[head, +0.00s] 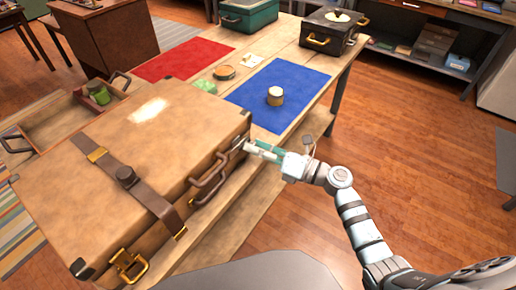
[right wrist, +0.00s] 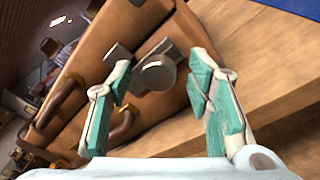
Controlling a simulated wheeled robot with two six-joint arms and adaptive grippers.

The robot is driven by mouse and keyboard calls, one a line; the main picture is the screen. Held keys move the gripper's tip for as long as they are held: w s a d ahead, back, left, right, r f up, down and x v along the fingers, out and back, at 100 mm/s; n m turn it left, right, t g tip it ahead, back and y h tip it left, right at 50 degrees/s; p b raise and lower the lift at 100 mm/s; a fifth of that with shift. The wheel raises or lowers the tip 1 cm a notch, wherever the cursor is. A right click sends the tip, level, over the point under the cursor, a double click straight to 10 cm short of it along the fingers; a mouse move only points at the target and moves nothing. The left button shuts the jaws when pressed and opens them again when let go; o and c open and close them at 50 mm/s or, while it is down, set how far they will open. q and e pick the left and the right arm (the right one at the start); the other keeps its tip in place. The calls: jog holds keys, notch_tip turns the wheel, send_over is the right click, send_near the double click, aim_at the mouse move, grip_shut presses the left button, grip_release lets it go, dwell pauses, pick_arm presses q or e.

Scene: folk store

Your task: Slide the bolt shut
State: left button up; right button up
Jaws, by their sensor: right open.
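A large tan suitcase (head: 110,145) lies on the wooden table, and its front side fills much of the right wrist view (right wrist: 180,30). A grey metal bolt with a round knob (right wrist: 155,74) sits on that side, near the suitcase's right end. In the head view the bolt is mostly hidden by my gripper. My right gripper (head: 250,147) is open at the suitcase's right front corner. In the right wrist view its teal-padded fingers (right wrist: 160,68) stand apart on either side of the knob; I cannot tell whether either touches it. My left gripper is not in view.
Dark carry handles (head: 209,178) and a brass clasp (head: 129,265) stick out along the suitcase front. A blue mat (head: 300,88) with a small round tin (head: 275,96) lies behind. A wooden tray (head: 40,125) stands at the left.

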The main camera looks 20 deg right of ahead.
grip_shut()
jog(key=shift+s+a+r+p, duration=0.1)
jog(key=shift+s+a+p, duration=0.95)
jog(key=shift+a, duration=0.1)
jog(key=shift+s+a, duration=0.15)
jog(key=shift+a, duration=0.1)
jog(key=shift+d+f, duration=0.1)
jog(key=shift+f, duration=0.1)
grip_release()
jog(key=shift+r, duration=0.1)
